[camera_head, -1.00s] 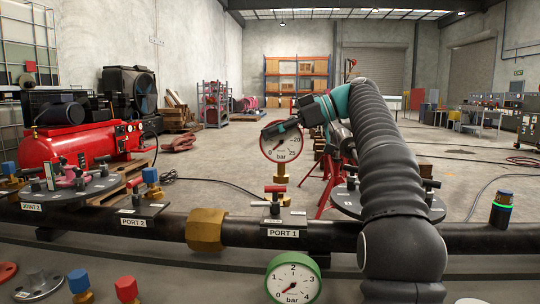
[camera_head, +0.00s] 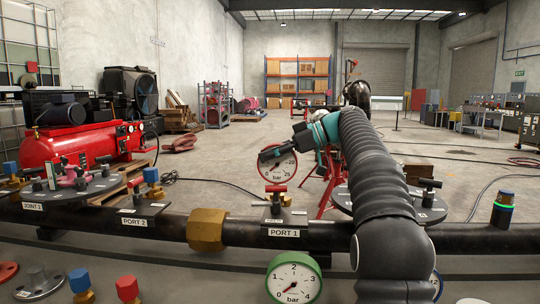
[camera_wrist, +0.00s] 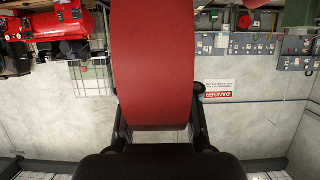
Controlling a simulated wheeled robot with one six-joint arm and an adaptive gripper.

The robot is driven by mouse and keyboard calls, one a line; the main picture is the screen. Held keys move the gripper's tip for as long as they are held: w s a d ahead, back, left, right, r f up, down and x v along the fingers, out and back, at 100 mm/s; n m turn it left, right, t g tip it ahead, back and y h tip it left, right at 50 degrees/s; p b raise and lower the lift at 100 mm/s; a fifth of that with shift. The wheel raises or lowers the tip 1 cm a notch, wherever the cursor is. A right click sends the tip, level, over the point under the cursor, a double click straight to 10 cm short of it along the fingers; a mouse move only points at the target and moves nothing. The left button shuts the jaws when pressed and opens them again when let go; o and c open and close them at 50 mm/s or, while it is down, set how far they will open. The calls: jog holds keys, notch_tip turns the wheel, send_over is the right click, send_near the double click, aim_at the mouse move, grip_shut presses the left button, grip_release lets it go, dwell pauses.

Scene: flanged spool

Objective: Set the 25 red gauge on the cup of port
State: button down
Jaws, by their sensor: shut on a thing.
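The red-rimmed gauge (camera_head: 281,174) has a white dial marked 25 and bar. My gripper (camera_head: 275,151) is shut on it at its upper part, and one finger crosses the dial. In the wrist view the gauge's red side (camera_wrist: 155,70) fills the space between the two fingers of my gripper (camera_wrist: 158,118). The gauge is upright, right above the PORT 1 fitting (camera_head: 285,216), which has a red valve handle. The gauge's lower stem is mostly hidden behind that handle, so I cannot tell whether it touches the cup.
PORT 2 (camera_head: 137,212) and JOINT 2 (camera_head: 33,206) sit further left on the dark pipe (camera_head: 465,238). A green-rimmed gauge (camera_head: 293,279) stands in front. Loose blue and red-capped fittings (camera_head: 128,289) lie front left.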

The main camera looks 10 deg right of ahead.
jog(key=shift+f, duration=0.1)
jog(key=c, duration=0.8)
grip_release()
jog(key=shift+c, duration=0.2)
jog(key=shift+d+r, duration=0.25)
jog(key=shift+r, duration=0.05)
jog(key=p+v, duration=0.1)
jog(key=v, duration=1)
jog(key=shift+s+d, duration=0.2)
jog(key=shift+s, duration=0.1)
